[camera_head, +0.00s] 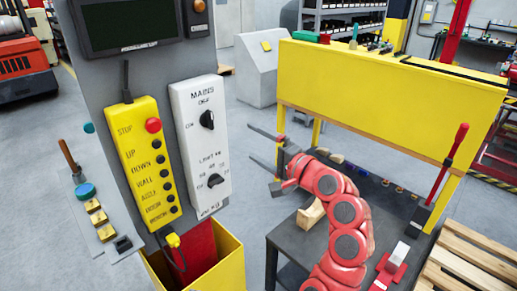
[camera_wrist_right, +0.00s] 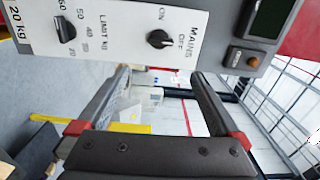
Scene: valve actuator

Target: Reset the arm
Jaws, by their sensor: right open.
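My right arm (camera_head: 343,213), red with dark joint caps, comes up from the lower right in the head view. Its gripper (camera_head: 250,142) points left toward the control column, with its two grey fingers apart and nothing between them. In the right wrist view the gripper (camera_wrist_right: 160,80) is also open and empty. The white panel with the MAINS and LIMIT KG knobs (camera_head: 201,143) is left of the fingertips. In the right wrist view the MAINS knob (camera_wrist_right: 158,39) shows beyond the fingers, apart from them. My left gripper is out of view.
A yellow button box (camera_head: 146,160) hangs beside the white panel, above a yellow bin (camera_head: 230,262). A dark workbench (camera_head: 290,237) with a yellow back panel (camera_head: 390,95) stands at the right, under and behind my right arm. Open floor lies between column and bench.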

